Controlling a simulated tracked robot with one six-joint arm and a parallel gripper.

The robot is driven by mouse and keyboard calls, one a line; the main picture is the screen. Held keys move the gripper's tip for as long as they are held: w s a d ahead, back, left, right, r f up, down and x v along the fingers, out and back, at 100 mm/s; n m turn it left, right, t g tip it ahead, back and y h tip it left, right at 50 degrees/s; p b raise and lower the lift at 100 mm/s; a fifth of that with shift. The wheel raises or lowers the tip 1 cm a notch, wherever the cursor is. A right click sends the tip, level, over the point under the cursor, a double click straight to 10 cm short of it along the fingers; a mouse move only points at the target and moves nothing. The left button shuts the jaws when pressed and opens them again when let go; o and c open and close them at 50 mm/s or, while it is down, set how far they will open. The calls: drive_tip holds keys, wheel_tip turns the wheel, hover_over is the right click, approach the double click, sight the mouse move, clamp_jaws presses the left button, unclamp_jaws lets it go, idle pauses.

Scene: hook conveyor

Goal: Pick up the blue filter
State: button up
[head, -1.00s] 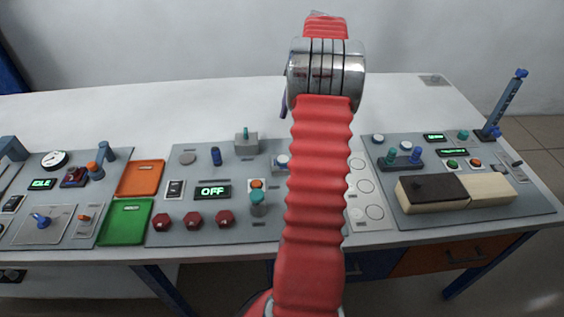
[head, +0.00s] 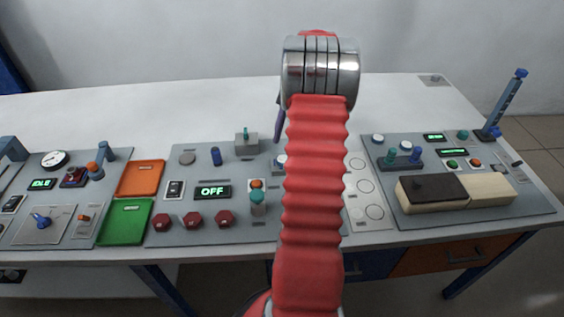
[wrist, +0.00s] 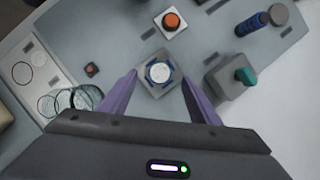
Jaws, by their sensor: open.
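My gripper (wrist: 159,78) is open, with its two purple fingers on either side of a round white-topped part with blue edges (wrist: 158,73) in a square grey holder. The fingers look apart from this part; how far above it they are is unclear. In the head view this part (head: 280,160) is mostly hidden behind my red arm. I cannot tell for certain which is the blue filter.
A grey box with a teal toggle (wrist: 243,76) is close to the right finger. An orange button (wrist: 171,21) lies beyond the holder. A green tray (head: 124,221) and an orange tray (head: 140,178) are on the left. A brown and cream block (head: 455,191) is on the right panel.

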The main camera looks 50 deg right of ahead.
drive_tip(key=shift+x, duration=2.65)
drive_tip(key=shift+d, duration=0.1)
drive_tip(key=shift+c, duration=0.3)
drive_tip(key=c, duration=1.1)
